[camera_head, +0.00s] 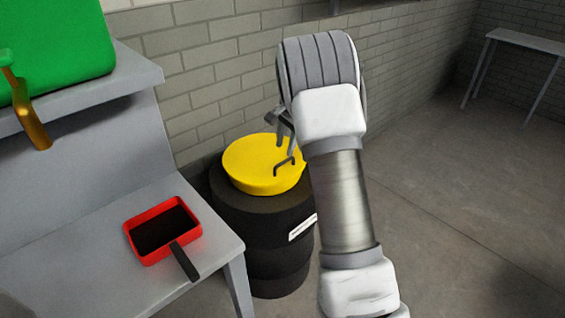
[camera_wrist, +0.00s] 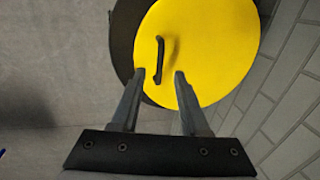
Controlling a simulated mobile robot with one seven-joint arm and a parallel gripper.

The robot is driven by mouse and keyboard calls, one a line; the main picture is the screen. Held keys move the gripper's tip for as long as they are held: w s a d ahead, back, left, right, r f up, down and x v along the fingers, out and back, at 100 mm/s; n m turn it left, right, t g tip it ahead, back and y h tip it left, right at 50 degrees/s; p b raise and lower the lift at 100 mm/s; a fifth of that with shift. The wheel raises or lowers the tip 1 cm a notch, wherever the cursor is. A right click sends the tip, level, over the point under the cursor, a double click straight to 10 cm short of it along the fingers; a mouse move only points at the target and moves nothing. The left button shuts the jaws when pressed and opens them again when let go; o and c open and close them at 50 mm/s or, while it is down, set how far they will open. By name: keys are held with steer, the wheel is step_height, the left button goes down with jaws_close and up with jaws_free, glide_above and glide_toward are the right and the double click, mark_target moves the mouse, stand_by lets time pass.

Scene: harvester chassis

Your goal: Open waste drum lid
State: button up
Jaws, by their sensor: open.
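The waste drum (camera_head: 262,238) is a black ribbed barrel with a white label, standing on the floor by the brick wall. Its yellow round lid (camera_head: 248,165) lies on top and looks closed. A dark handle (camera_head: 284,168) stands up from the lid; it also shows in the wrist view (camera_wrist: 159,60). My gripper (camera_head: 285,128) is above the lid, partly hidden behind my arm. In the wrist view my gripper (camera_wrist: 161,76) is open and empty. The handle lies just beyond the fingertips, nearer the left finger, and does not appear to be between them.
A grey bench (camera_head: 215,262) stands left of the drum with a red dustpan-like tray (camera_head: 186,230) on it. The brick wall (camera_head: 215,70) is close behind the drum. Open floor (camera_head: 470,200) lies to the right.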

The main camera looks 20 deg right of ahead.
mark_target(282, 162)
steer(key=f, duration=0.2)
steer(key=f+b, duration=0.1)
steer(key=f, duration=0.1)
steer(key=w+f, duration=0.1)
steer(key=shift+a+f, duration=0.25)
steer(key=shift+f, duration=0.15)
steer(key=shift+w, duration=0.1)
jaws_close()
stand_by(0.9)
